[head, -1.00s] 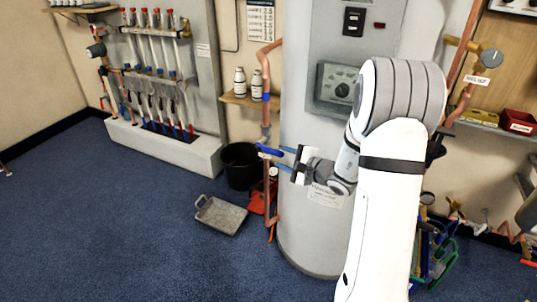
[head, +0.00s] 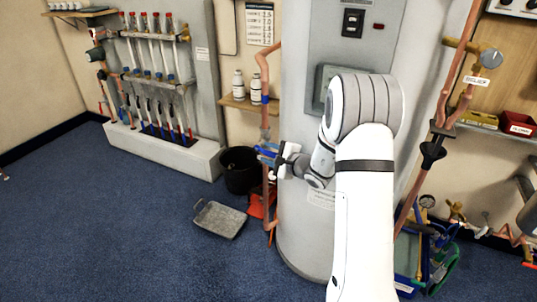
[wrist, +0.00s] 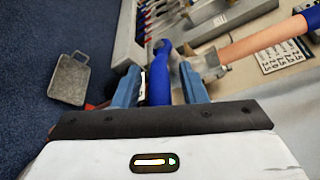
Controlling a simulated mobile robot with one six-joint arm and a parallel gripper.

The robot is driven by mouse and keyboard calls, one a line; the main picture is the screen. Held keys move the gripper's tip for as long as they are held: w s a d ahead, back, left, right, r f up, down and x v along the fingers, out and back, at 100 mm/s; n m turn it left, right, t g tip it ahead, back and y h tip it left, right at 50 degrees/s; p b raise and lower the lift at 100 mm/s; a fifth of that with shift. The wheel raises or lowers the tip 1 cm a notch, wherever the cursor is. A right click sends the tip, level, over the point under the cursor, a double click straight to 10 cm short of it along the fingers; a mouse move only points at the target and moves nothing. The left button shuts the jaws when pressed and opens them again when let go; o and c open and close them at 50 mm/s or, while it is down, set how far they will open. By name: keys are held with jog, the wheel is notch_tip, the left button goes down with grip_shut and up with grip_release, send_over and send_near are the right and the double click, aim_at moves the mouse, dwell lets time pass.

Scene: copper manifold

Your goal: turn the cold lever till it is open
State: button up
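The cold lever is a blue handle on a valve of the copper pipe in front of the white cylinder. In the wrist view the lever (wrist: 160,78) stands between the two blue fingers of my gripper (wrist: 160,87), close to the left finger, with a gap to the right finger. My gripper is open around it. In the head view my gripper (head: 270,153) is at the valve, and its fingers overlap the blue lever, so their contact cannot be told there. The metal valve body (wrist: 205,66) shows beyond the right finger.
The copper pipe (head: 262,75) runs up beside the white cylinder (head: 300,225). A black bucket (head: 240,178) and a grey tray (head: 220,219) are on the floor below to the left. A shelf with white bottles (head: 239,85) is behind. The carpet at left is clear.

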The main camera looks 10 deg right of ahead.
grip_shut()
